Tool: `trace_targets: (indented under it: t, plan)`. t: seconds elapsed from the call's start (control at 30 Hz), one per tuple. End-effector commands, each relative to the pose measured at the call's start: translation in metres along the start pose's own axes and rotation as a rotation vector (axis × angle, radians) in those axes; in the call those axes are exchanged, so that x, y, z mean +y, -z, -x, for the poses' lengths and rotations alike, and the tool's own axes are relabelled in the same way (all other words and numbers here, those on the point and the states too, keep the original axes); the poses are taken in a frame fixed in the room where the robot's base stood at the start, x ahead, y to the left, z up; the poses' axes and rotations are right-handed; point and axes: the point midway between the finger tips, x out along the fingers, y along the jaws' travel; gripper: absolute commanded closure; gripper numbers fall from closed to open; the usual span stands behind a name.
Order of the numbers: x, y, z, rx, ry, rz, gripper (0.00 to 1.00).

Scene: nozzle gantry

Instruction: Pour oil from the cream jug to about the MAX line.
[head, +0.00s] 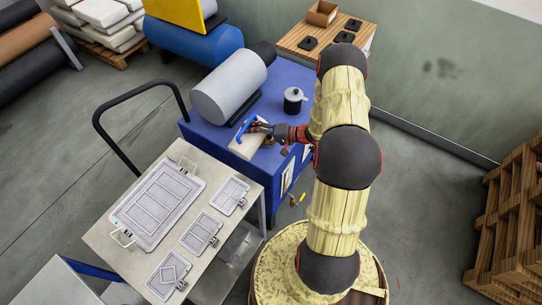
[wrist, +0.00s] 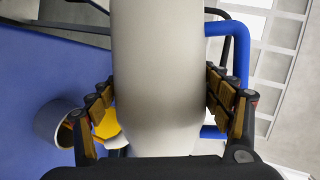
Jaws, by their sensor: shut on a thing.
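The cream jug (wrist: 158,75) fills the middle of the wrist view, between the two fingers of my gripper (head: 259,127). My gripper is shut on it. In the head view the cream jug (head: 245,146) is at the front edge of the blue cabinet top, partly behind the gripper. A blue handle (wrist: 240,55) shows at its right in the wrist view. The jug's mouth, its oil and any MAX line cannot be made out.
The blue cabinet (head: 279,78) carries a grey cylinder (head: 226,85) and a dark pot with a pale lid (head: 293,99). A steel table (head: 109,238) with framed plates stands at front left. A black cart handle (head: 132,93) rises beside the cabinet.

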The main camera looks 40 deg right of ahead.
Motion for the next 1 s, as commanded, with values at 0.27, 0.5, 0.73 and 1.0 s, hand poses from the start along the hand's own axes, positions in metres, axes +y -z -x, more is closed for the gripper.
trace_targets:
  t: [0.27,0.5,0.73,1.0]
  plan:
    - [-0.0061,0.0056,0.0033,-0.011,0.02,-0.038,0.82]
    - [-0.008,0.0079,0.0051,-0.019,0.032,-0.07,0.82]
    - [-0.0086,0.0084,0.0057,-0.024,0.037,-0.081,0.82]
    - [-0.0085,0.0083,0.0056,-0.024,0.036,-0.082,0.82]
